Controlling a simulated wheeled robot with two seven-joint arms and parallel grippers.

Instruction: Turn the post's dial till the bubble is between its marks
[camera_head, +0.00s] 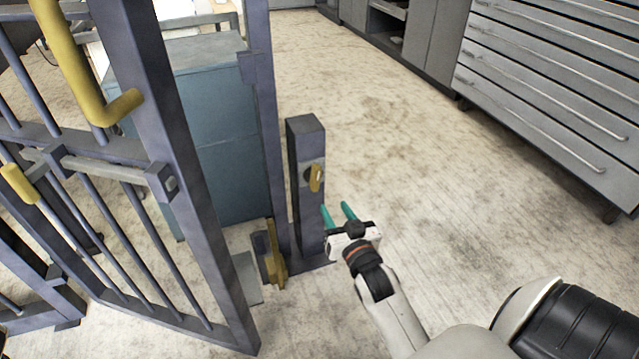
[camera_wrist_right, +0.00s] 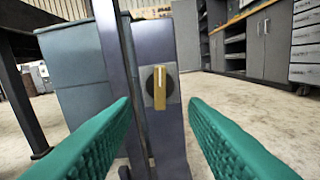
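The dial (camera_head: 316,177) is a yellow knob on a dark round base, set on a grey plate high on the short dark post (camera_head: 308,215). In the right wrist view the dial (camera_wrist_right: 159,87) stands nearly upright, between and beyond the fingers. My right gripper (camera_head: 336,209) has teal fingers, open and empty, just in front of the post and a little below the dial, apart from it. It also shows in the right wrist view (camera_wrist_right: 160,118). I cannot make out a bubble or its marks. My left gripper is not in view.
A barred metal gate (camera_head: 190,200) with yellow handles stands at the left. A yellow lever (camera_head: 275,262) is low beside the post. A blue-grey cabinet (camera_head: 215,125) is behind the gate. Grey drawers (camera_head: 550,90) stand at the right; the floor between is clear.

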